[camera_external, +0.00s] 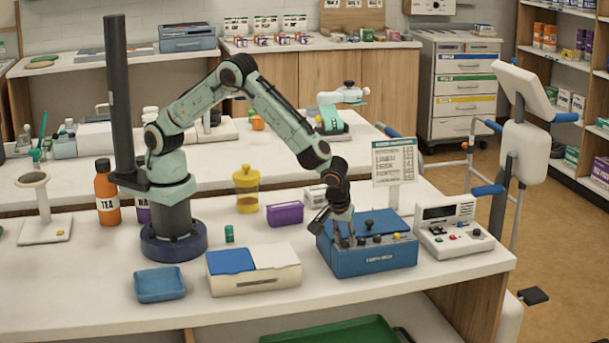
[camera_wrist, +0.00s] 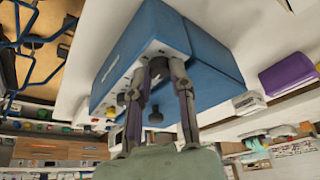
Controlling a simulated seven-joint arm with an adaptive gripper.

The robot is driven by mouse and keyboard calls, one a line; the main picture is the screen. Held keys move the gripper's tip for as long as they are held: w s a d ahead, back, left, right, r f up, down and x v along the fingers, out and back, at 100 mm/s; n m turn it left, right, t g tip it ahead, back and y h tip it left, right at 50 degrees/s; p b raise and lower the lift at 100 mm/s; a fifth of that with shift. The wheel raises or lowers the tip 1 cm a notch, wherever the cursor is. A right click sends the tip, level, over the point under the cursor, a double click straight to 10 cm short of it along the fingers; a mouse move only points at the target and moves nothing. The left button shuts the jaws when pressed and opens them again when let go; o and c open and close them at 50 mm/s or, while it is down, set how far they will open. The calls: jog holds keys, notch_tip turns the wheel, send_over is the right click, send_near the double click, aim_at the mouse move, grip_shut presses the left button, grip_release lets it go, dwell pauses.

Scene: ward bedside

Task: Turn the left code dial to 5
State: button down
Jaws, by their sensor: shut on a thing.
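The blue lockbox (camera_external: 375,262) stands at the front right of the counter, with a row of small dials and a black knob (camera_external: 369,224) on its upper part. My gripper (camera_external: 345,242) reaches down to the left end of that row. Its fingers are closed in around the left code dial, which they mostly hide. In the wrist view my gripper (camera_wrist: 169,66) meets the pale dial strip of the blue box (camera_wrist: 215,60), and the black knob (camera_wrist: 155,116) sticks out beside the fingers. I cannot read the dial's number.
A grey-white device with buttons (camera_external: 459,236) stands close to the box's right. A sign with rows of words and numbers (camera_external: 396,160) stands behind. A purple container (camera_external: 285,214) and a white-and-blue box (camera_external: 253,279) are to the left.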

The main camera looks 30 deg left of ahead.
jog(key=m+h, duration=0.1)
jog(key=m, duration=0.1)
jog(key=m+h, duration=0.1)
jog(key=m, duration=0.2)
jog(key=shift+a, duration=0.2)
jog(key=m+g+h, duration=0.1)
jog(key=m, duration=0.5)
jog(key=shift+a+g+h, duration=0.15)
jog(key=shift+g+h, duration=0.25)
jog(key=c, duration=1.3)
grip_release()
jog(key=shift+w, duration=0.1)
jog(key=shift+o, duration=0.2)
